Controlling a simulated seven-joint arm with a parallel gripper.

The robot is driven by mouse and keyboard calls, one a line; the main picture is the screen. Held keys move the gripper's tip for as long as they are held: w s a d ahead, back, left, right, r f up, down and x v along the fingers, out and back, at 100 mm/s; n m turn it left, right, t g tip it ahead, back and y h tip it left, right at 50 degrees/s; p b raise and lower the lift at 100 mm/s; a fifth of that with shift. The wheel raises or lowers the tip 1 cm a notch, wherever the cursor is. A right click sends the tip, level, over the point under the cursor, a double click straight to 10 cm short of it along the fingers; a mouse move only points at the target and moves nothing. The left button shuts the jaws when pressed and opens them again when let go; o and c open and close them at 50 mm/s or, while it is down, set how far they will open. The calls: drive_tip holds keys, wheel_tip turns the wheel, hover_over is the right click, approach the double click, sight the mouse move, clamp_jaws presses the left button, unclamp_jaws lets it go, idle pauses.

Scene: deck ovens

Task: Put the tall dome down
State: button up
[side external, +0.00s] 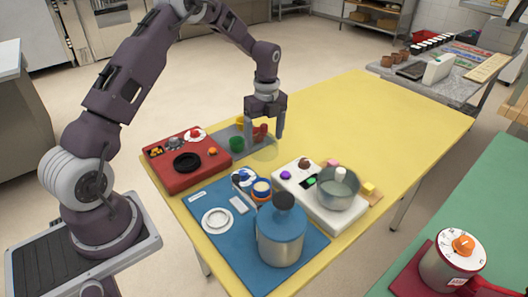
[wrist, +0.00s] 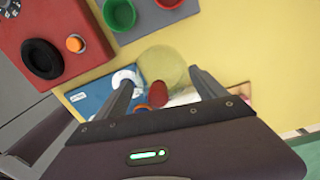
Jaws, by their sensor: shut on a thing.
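The tall dome (side external: 264,151) looks like a clear, see-through cover, faint against the yellow table. In the wrist view the clear dome (wrist: 168,66) shows as a pale round outline with a red knob (wrist: 158,94) at its near side. My gripper (side external: 265,134) points down over the table and is shut on the dome, with the red knob between its fingers, which also show in the wrist view (wrist: 162,82). The dome hangs under the fingers, close to the yellow tabletop (side external: 370,125). I cannot tell whether its rim touches the table.
A red panel (side external: 184,179) and a grey tray with green (side external: 237,144) and other coloured cups lie left of the dome. A blue mat (side external: 205,243) holds a large blue-lidded canister (side external: 281,236). The table's far right is clear.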

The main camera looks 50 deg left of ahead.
drive_tip(key=shift+f, duration=2.25)
drive_tip(key=shift+f, duration=0.1)
drive_tip(key=o, duration=1.1)
drive_tip(key=shift+o, duration=0.2)
drive_tip(key=r, duration=1.2)
drive_tip(key=shift+w+r, duration=0.2)
drive_tip(key=shift+w, duration=0.05)
drive_tip(key=s+d+r+n+t, duration=0.1)
drive_tip(key=s+d+r+n, duration=0.35)
drive_tip(key=r, duration=0.25)
drive_tip(key=s+d+r+n+t, duration=0.1)
drive_tip(key=s+d+r+n, duration=0.25)
drive_tip(key=s+r, duration=0.3)
drive_tip(key=s+d+n+t, duration=0.2)
drive_tip(key=s+n, duration=0.4)
drive_tip(key=s, duration=0.4)
drive_tip(key=s+d+r+n+t, duration=0.1)
drive_tip(key=s+d+n, duration=0.4)
drive_tip(key=s, duration=0.5)
drive_tip(key=shift+r+n+t, duration=0.15)
drive_tip(key=shift+n+t, duration=0.25)
drive_tip(key=shift+t, duration=0.1)
